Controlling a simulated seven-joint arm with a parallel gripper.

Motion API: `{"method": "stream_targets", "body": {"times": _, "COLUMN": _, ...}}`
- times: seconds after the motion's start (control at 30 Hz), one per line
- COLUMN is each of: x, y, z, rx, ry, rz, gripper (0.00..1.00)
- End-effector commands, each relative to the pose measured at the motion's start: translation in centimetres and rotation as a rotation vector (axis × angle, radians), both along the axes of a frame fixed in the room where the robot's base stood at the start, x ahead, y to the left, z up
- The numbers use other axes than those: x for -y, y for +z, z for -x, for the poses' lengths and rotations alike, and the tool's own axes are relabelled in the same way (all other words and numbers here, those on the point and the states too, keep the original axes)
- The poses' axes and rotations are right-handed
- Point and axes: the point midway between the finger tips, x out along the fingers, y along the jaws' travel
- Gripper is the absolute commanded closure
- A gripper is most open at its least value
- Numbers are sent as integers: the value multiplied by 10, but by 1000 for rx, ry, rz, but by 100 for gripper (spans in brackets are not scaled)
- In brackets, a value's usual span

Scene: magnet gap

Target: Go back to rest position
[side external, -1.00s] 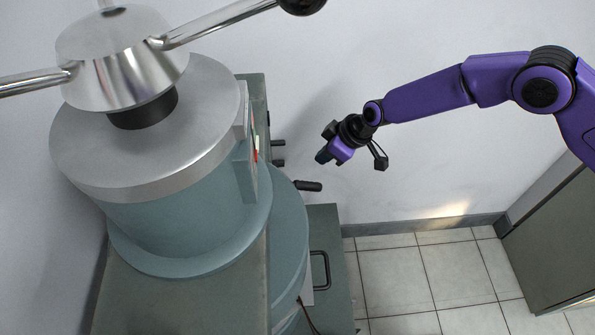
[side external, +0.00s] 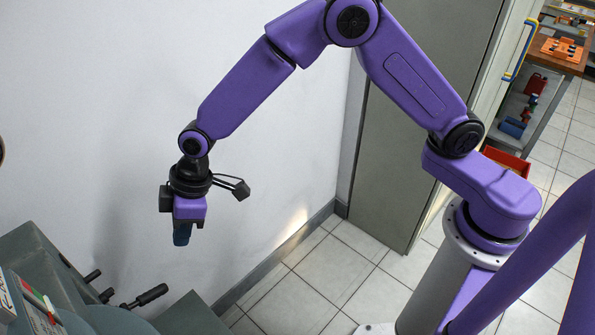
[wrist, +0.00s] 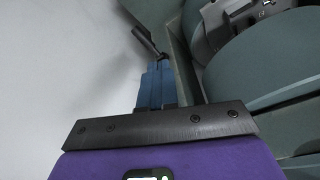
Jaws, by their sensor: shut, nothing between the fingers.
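A dark handle (wrist: 145,41) of the machine shows just beyond the fingertips in the wrist view. The same handle (side external: 150,295) shows below the gripper in the side external view.
A grey cabinet (side external: 430,90) stands behind the arm. The tiled floor (side external: 300,285) is open to the right of the machine. A red bin (side external: 507,160) and a wooden bench (side external: 560,52) are at the far right. The pale wall (side external: 90,110) is close behind the gripper.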

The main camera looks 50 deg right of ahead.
Motion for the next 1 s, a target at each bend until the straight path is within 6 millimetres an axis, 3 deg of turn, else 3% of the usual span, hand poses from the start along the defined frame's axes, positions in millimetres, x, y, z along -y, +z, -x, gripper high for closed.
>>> {"method": "stream_targets", "body": {"times": 0.03, "x": 14, "y": 17, "z": 15, "rx": -10, "ry": 6, "rz": 10, "gripper": 100}}
{"method": "stream_targets", "body": {"times": 0.2, "x": 66, "y": 56, "z": 66, "rx": -48, "ry": 19, "rz": 65, "gripper": 100}}
{"method": "stream_targets", "body": {"times": 0.5, "x": 175, "y": 101, "z": 158, "rx": -90, "ry": 29, "rz": 179, "gripper": 100}}
{"method": "stream_targets", "body": {"times": 0.8, "x": 285, "y": 112, "z": 233, "rx": -98, "ry": 16, "rz": 292, "gripper": 100}}
{"method": "stream_targets", "body": {"times": 1.0, "x": 318, "y": 110, "z": 253, "rx": -95, "ry": 9, "rz": 329, "gripper": 100}}
